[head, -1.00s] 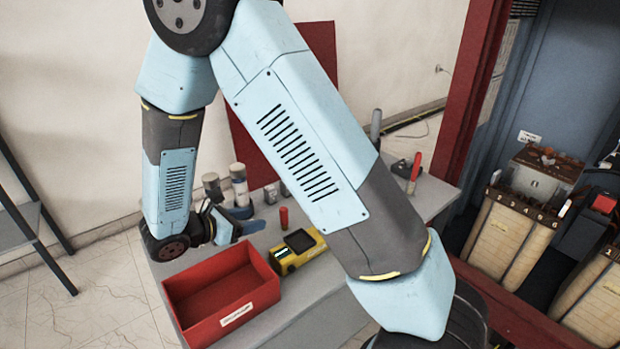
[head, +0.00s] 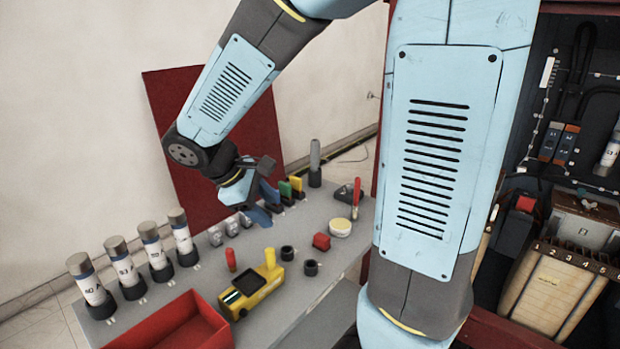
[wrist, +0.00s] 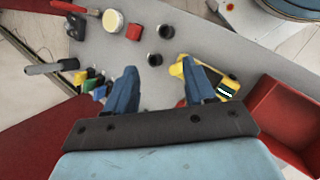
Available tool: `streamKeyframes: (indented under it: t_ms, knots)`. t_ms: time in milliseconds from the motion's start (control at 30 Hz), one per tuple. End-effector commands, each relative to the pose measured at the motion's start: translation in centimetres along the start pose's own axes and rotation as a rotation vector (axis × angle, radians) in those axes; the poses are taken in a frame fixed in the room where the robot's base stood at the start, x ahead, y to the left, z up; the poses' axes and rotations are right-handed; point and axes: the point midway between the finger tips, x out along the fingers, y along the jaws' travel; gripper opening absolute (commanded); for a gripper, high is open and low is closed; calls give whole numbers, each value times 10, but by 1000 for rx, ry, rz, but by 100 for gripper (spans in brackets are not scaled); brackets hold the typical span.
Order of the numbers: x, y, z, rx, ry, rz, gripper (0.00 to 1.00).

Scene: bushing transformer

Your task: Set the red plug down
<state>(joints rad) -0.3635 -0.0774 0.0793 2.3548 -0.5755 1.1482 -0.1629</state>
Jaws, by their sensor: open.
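The red plug (head: 231,260) appears to be the small red cylinder standing upright on the grey bench, beside the yellow meter. In the wrist view a small red patch (wrist: 181,103), probably the same plug, shows just left of the right finger and is partly hidden by it. My gripper (head: 264,203) is above the bench, behind and to the right of the red plug in the head view. In the wrist view my gripper (wrist: 162,85) has its blue fingers wide apart, with only bench showing between their tips. The plug looks apart from the fingers.
A red bin (head: 180,330) and yellow meter (head: 252,291) stand at the front. Several labelled cylinders (head: 152,250) line the left. Black rings (head: 311,267), a red block (head: 321,241) and a pale disc (head: 340,228) sit right. An open cabinet (head: 570,200) is at far right.

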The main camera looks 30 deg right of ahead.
Motion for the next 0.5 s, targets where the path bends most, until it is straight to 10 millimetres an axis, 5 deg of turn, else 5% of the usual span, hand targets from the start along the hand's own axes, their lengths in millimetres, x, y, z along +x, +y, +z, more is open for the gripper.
streamKeyframes:
  t_ms: [500]
  knots:
    - [-34, -7, 100, 625, 369, -214, 54]
